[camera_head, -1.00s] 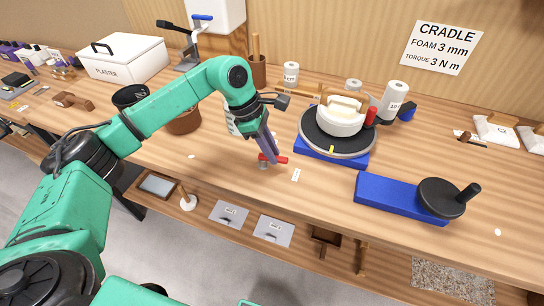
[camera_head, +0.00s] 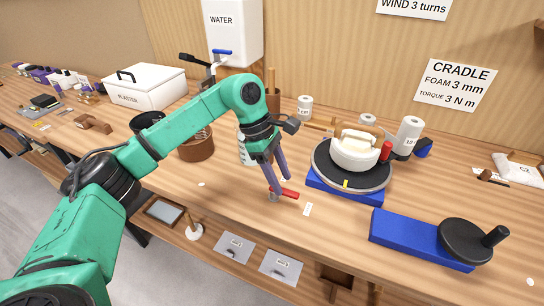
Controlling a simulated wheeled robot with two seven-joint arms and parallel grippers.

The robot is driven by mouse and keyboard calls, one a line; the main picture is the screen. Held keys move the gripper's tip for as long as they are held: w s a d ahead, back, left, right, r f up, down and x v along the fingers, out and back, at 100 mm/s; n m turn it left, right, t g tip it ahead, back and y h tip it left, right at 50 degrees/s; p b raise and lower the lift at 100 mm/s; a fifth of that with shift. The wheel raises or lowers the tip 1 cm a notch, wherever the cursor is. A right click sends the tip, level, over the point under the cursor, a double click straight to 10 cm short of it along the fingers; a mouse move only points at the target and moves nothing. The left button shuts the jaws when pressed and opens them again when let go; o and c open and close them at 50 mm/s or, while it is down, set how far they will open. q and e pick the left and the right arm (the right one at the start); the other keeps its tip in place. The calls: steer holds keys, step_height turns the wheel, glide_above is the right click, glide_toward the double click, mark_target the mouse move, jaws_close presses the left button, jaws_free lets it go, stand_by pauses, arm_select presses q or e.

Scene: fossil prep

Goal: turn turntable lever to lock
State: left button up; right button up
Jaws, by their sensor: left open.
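The turntable (camera_head: 325,172) is a dark disc with a light rim on a blue base, with a yellow mark on its front edge and a red upright knob (camera_head: 386,151) on its right side. A white round block with a pale piece sits on it. A red lever (camera_head: 288,194) on a small grey pivot stands on the table in front and left of the turntable, its handle pointing right. My left gripper (camera_head: 277,189) is open and points down at the lever, its fingertips around or beside the pivot end; contact is not clear. My right gripper is not in view.
A blue base with a black crank wheel (camera_head: 465,240) is at the front right. A small white label (camera_head: 308,209) lies right of the lever. A brown pot (camera_head: 197,147) and a white bottle stand behind my left arm. Bare table lies in front of the lever.

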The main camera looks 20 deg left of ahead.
arm_select(q)
steer(key=v, duration=1.2)
steer(key=shift+r+b, duration=0.3)
steer(key=shift+b, duration=0.15)
